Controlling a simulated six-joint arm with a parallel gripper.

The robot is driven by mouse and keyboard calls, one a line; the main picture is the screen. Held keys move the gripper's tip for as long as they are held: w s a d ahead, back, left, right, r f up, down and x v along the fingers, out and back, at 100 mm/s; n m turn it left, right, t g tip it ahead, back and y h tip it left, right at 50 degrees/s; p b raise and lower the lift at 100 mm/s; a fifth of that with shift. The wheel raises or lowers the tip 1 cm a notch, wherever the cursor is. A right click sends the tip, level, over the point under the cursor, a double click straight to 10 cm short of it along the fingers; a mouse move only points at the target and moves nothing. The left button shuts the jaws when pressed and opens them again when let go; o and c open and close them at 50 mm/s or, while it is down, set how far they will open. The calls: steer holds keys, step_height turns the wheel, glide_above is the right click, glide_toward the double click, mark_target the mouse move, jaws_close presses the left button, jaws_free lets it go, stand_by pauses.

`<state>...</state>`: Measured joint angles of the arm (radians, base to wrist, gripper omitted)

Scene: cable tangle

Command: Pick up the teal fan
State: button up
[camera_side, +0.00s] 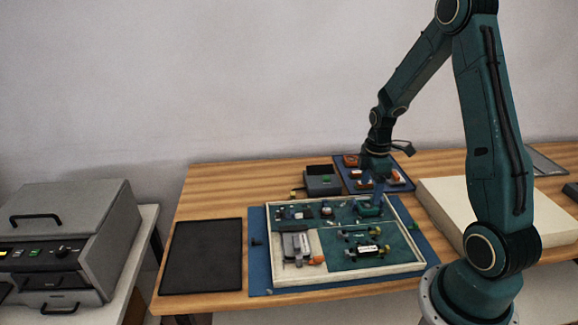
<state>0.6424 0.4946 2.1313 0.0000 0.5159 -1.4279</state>
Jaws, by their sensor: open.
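A small teal part (368,210), which looks like the teal fan, sits in the back right area of a shallow pale-framed tray (272,262).
The tray holds several other small parts, including a grey block (297,245) and a dark labelled part (367,250). It lies on a blue mat (259,280). A black pad (203,256) is left, a dark box (322,181) behind, and a pale slab (450,205) right.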

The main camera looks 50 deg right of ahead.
mark_target(368, 205)
steer(key=shift+f, duration=0.3)
steer(key=shift+s+a+f, duration=0.1)
steer(key=shift+a+f, duration=0.05)
steer(key=shift+f, duration=2.35)
steer(key=c, duration=1.1)
